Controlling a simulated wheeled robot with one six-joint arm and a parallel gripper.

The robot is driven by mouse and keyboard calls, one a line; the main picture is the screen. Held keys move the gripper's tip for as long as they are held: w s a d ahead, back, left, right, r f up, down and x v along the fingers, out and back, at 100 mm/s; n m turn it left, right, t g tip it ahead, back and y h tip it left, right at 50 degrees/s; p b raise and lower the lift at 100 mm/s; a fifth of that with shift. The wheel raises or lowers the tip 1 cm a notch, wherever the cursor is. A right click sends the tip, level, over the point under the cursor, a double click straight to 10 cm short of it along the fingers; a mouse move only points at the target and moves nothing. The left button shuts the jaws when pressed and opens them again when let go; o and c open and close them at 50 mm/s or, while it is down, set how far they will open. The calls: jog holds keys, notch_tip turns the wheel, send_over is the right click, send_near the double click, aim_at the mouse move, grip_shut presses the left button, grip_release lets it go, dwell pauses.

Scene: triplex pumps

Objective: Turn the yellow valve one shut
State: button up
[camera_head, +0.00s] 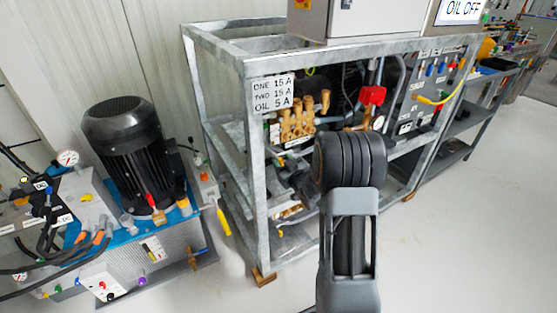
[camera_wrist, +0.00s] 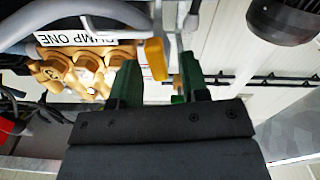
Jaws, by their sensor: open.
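In the wrist view a yellow valve handle (camera_wrist: 156,60) hangs beside the grey pipework, to the right of the PUMP ONE label (camera_wrist: 78,38), which reads upside down. My gripper (camera_wrist: 160,70) is open, with its two green fingers on either side of the handle in the picture. I cannot tell whether either finger touches it. In the head view my dark arm covers the front of the frame and hides my gripper. I cannot make out this handle there.
The brass pump (camera_wrist: 85,70) is left of my fingers in the wrist view. It also shows in the galvanised frame (camera_head: 217,55) in the head view. A black motor (camera_head: 125,140) stands to the left. The floor at the right (camera_head: 480,240) is clear.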

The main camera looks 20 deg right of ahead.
aim_at(282, 162)
jog(key=shift+w+a, duration=0.2)
jog(key=shift+w, duration=1.35)
grip_shut()
